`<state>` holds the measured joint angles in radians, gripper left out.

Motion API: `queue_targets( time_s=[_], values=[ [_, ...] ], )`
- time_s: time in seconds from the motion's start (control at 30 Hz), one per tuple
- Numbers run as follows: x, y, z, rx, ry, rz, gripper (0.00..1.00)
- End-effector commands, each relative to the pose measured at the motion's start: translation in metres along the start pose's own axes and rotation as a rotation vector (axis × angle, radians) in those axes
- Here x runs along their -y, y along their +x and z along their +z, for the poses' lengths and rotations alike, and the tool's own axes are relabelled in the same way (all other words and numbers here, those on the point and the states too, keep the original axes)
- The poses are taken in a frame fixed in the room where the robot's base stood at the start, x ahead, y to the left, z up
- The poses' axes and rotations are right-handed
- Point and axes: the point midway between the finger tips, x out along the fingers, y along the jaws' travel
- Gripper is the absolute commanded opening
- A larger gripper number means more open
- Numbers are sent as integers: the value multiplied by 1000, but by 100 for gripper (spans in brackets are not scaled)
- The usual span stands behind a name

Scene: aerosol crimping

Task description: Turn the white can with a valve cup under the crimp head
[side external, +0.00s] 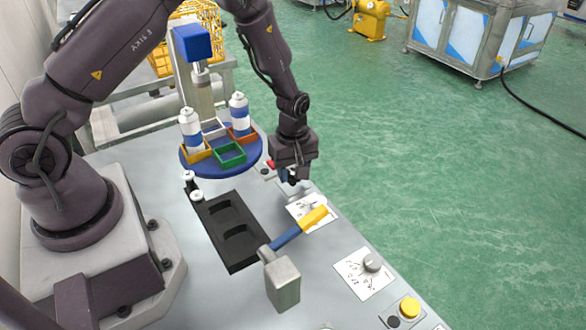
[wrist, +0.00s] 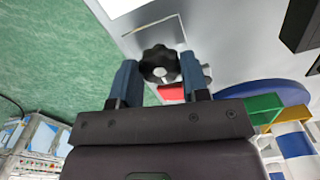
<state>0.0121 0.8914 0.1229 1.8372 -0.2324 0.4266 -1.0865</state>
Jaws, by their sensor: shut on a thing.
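A blue turntable (side external: 222,168) carries several coloured square holders. One white can with a blue band (side external: 191,132) stands upright in the left orange holder. Another white can with a blue band (side external: 239,118) stands upright in the right orange-brown holder. Both have small pieces on top; I cannot tell which are valve cups. The crimp head (side external: 200,73) hangs under a blue block behind the cans. My gripper (side external: 292,179) is low, right of the turntable.
A black tray with recesses (side external: 230,232) lies in front of the turntable, with two small white-topped pieces (side external: 196,199) at its left edge.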

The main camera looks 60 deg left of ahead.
Motion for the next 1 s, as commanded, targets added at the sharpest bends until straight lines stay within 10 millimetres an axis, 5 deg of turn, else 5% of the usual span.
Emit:
queue_targets(
  time_s=[0.37,1.0],
  values=[
    [0,0,0,1,191,0,18],
    [0,-1,0,2,792,0,18]
  ],
)
